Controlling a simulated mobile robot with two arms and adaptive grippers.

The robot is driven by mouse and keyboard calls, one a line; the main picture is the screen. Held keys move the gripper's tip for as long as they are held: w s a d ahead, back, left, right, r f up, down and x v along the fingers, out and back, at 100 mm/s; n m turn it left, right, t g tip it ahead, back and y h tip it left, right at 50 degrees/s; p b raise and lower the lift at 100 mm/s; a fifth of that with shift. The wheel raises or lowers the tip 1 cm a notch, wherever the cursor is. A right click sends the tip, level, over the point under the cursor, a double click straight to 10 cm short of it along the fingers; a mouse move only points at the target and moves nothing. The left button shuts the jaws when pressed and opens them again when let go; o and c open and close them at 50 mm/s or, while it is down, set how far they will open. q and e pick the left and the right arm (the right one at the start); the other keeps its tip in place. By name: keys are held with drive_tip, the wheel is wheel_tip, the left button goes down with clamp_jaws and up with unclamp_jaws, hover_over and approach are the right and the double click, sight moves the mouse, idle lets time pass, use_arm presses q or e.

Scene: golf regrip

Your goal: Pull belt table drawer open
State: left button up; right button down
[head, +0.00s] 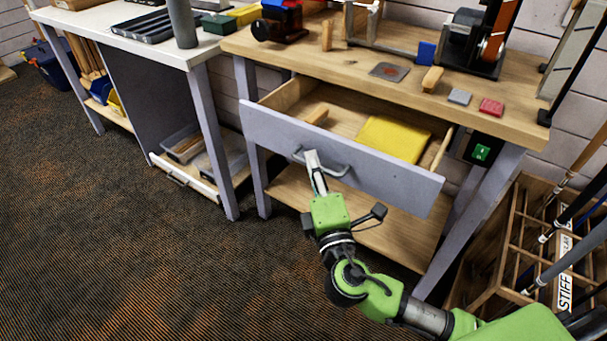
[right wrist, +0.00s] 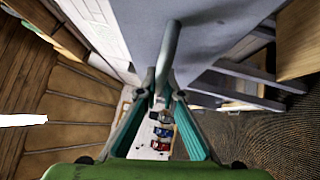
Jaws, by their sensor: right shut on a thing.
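The belt table drawer (head: 370,176) has a grey front and is pulled out from under the wooden table top. Inside it lie a folded yellow cloth (head: 394,138) and a small wooden block (head: 316,115). My right gripper (head: 312,160) is shut on the drawer's grey bar handle (head: 336,170). In the right wrist view the handle (right wrist: 169,55) runs down between the two fingers (right wrist: 159,98). The fingers hide part of the handle. My left gripper is in neither view.
The table top (head: 350,62) carries a belt sander (head: 482,40), a red block (head: 491,106) and other small items. A wooden rack of golf clubs (head: 510,245) stands at the right. Dark carpet (head: 140,260) is clear at the left front.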

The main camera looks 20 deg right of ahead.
drive_tip(key=shift+d, duration=0.1)
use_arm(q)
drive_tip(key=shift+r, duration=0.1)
use_arm(e)
drive_tip(key=c, duration=2.3)
unclamp_jaws()
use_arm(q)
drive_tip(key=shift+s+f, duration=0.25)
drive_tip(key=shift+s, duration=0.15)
use_arm(e)
drive_tip(key=shift+o, duration=0.7)
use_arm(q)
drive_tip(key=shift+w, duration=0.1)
use_arm(e)
drive_tip(key=shift+s+f, duration=0.1)
drive_tip(key=shift+s, duration=0.05)
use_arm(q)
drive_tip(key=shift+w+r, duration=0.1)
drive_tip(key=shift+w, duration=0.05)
use_arm(e)
drive_tip(key=s+a+f, duration=0.1)
drive_tip(key=s, duration=1)
drive_tip(key=shift+s+a+f, duration=0.2)
drive_tip(key=shift+s+f, duration=0.05)
drive_tip(key=shift+s, duration=0.05)
